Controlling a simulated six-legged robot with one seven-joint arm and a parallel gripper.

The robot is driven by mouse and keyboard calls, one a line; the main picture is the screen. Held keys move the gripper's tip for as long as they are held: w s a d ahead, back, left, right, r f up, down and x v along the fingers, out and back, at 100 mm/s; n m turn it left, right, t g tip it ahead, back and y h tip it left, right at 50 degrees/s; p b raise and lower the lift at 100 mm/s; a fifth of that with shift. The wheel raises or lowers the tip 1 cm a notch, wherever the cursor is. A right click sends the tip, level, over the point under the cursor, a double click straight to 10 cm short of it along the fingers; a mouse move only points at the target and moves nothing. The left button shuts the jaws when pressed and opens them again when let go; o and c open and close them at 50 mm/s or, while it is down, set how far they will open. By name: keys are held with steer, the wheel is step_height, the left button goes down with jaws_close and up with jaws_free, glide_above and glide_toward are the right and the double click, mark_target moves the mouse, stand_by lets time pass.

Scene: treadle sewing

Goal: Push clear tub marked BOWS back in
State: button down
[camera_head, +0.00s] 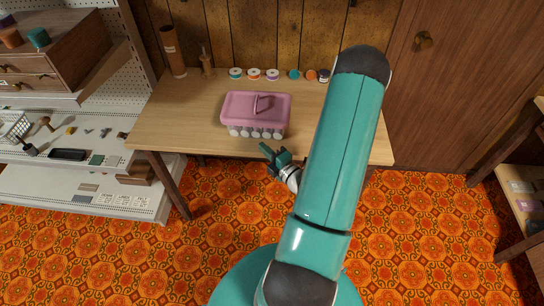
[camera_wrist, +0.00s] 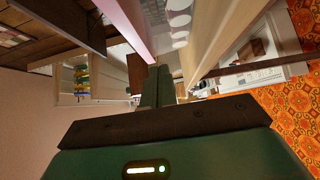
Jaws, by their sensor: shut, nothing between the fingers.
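I cannot make out a clear tub marked BOWS in either view; no such lettering is readable. My gripper (camera_head: 275,158) is just in front of the wooden table's front edge, below the pink-lidded box in the picture. In the wrist view its dark fingers (camera_wrist: 157,86) are shut together and empty. They point along the table edge, with a pink surface (camera_wrist: 128,22) and pale round pieces close by. My teal arm covers the right part of the table and some floor.
The wooden table (camera_head: 180,115) holds a pink-lidded box (camera_head: 240,105), several spools (camera_head: 254,74) and a brown cylinder (camera_head: 173,50). White shelving (camera_head: 95,180) stands left. A shelf with small pale items (camera_head: 522,187) stands right. Patterned floor (camera_head: 420,230) is open between.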

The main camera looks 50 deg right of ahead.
mark_target(253, 129)
steer(key=w+d, duration=0.1)
steer(key=w, duration=0.2)
steer(key=w+d, duration=0.1)
steer(key=w, duration=0.1)
steer(key=shift+d, duration=0.35)
steer(key=shift+w+d, duration=0.3)
steer(key=shift+d, duration=0.05)
steer(key=w+d, duration=0.4)
steer(key=d, duration=0.1)
steer(key=w+d, duration=0.1)
steer(key=d, duration=0.1)
steer(key=shift+w+d, duration=0.25)
steer(key=shift+w, duration=0.15)
steer(key=shift+a, duration=0.15)
